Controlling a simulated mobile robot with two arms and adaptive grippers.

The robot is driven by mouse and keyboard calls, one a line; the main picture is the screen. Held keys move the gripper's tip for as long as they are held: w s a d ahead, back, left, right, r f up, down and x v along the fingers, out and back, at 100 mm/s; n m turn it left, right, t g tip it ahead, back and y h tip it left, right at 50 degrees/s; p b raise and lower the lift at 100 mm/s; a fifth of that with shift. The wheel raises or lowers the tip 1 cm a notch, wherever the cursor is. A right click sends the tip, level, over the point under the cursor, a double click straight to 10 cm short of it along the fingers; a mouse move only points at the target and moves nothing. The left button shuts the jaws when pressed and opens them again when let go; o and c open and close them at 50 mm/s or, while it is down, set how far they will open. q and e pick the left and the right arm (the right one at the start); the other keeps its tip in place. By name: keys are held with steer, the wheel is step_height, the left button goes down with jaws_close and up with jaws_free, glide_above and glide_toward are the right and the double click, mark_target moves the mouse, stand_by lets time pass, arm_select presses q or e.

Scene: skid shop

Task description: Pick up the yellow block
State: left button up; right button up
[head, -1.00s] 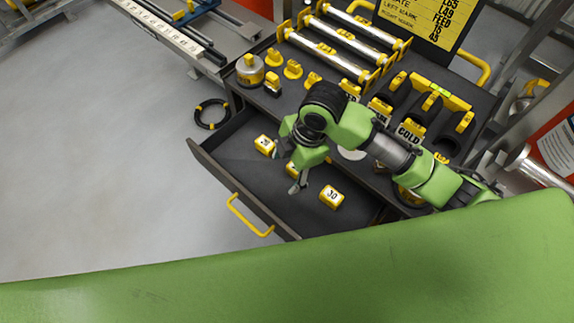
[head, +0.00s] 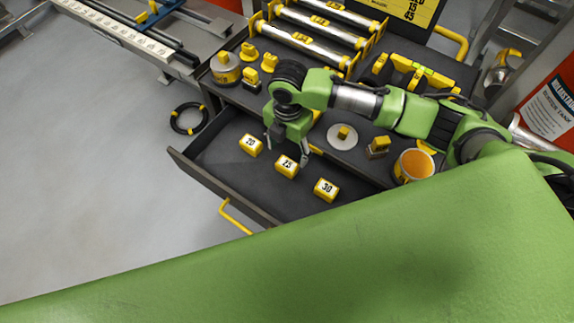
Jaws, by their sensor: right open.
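Three yellow blocks sit in a row in the open dark drawer: one marked 20 (head: 250,145), one marked 25 (head: 287,166) and one marked 30 (head: 326,189). My right gripper (head: 287,150) points down above the drawer, just behind the 25 block in the picture. Its two fingers are spread and nothing is between them. The 25 block's face is in plain view. Whether the fingers touch it cannot be told. My left gripper is not in view.
The drawer (head: 212,176) has a yellow handle (head: 232,214) in front. The bench top above holds rollers (head: 315,42), small yellow pieces, a pale disc (head: 341,138) and an orange-filled cup (head: 413,166). A black ring (head: 188,118) lies on clear floor at left.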

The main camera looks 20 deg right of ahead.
mark_target(289, 162)
step_height(289, 162, down, 6)
steer(key=shift+s+d+r+p, duration=0.1)
steer(key=shift+s+r+p, duration=0.1)
steer(key=shift+p, duration=0.2)
steer(key=c, duration=1.3)
